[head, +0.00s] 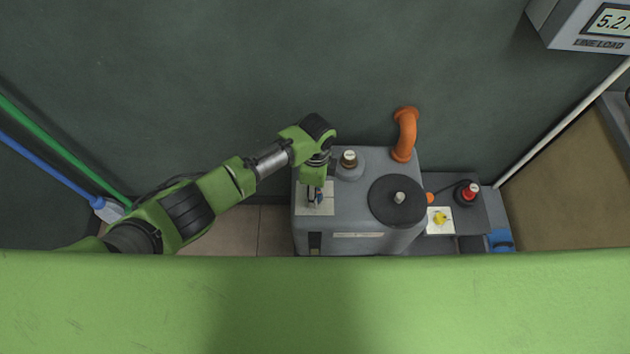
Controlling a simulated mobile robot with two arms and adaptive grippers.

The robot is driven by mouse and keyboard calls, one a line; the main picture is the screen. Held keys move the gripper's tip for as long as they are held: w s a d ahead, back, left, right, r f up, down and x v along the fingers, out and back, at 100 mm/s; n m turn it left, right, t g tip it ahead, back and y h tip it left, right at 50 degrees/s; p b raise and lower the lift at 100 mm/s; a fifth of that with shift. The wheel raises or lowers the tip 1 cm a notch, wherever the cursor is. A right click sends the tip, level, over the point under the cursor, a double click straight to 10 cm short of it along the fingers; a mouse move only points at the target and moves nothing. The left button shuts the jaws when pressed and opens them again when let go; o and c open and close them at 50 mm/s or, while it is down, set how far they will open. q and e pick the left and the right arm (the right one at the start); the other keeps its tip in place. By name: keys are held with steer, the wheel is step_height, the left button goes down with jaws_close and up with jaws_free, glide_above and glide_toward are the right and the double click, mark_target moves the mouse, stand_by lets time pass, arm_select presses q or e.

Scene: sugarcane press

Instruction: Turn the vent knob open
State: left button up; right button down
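A grey machine (365,218) stands against the wall. My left gripper (315,197) points down over a pale square plate (326,207) on the machine's top left. The gripper covers the middle of that plate, so any knob there is hidden, and I cannot tell whether the fingers touch or grip anything. A yellow knob (440,217) sits on another white plate at the right, apart from the gripper. No visible label tells me which one is the vent knob. My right gripper is out of view.
A capped fitting (349,159) stands close right of the gripper. Beyond are a black disc (397,200), an orange pipe (404,135) and a red-topped knob (470,190). A display box (590,25) hangs at top right. A green foreground band hides the front.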

arm_select(q)
step_height(320, 180, up, 12)
steer(key=shift+w+f, duration=0.15)
steer(key=shift+w, duration=0.1)
stand_by(0.6)
